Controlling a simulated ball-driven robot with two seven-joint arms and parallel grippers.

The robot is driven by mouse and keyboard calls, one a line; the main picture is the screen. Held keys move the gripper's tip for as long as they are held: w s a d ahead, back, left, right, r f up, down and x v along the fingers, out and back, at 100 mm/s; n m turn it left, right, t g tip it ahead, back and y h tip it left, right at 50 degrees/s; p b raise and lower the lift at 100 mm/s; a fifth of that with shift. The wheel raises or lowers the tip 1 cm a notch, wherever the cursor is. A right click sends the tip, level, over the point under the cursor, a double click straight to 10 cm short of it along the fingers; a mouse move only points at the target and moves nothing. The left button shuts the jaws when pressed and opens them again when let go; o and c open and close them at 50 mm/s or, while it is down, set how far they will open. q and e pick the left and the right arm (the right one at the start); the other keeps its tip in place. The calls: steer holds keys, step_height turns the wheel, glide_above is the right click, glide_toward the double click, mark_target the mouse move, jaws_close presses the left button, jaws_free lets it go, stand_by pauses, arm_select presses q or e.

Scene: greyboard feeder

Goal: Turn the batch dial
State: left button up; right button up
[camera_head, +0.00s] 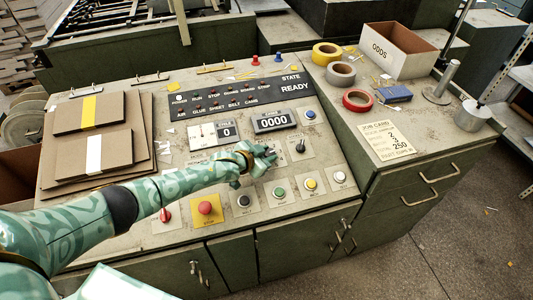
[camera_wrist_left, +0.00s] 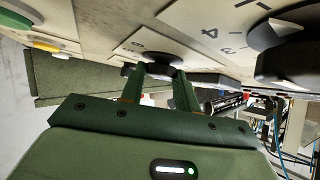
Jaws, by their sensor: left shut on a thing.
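A larger dark dial (camera_wrist_left: 285,52) on a numbered plate is nearer the wrist camera, at right. No label naming either as the batch dial is legible. My right gripper is out of view.
A row of push buttons, including a red one (camera_head: 205,207) and a green one (camera_head: 279,192), lies below the gripper. A black-handled control (camera_head: 300,147) is just right of it. Stacked greyboard (camera_head: 60,160) lies left. A job card (camera_head: 387,140) reads 2, 3, 250.

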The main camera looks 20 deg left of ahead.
arm_select(q)
steer(key=o, duration=1)
steer(key=shift+c, duration=0.2)
steer(key=p+v, duration=0.4)
steer(key=v, duration=0.3)
steer(key=shift+s+a+r, duration=0.1)
steer(key=shift+s+r, duration=0.05)
steer(key=shift+r, duration=0.15)
steer(key=p+v, duration=0.2)
steer(key=v, duration=0.6)
steer(key=shift+s+a, duration=0.15)
steer(key=shift+s, duration=0.25)
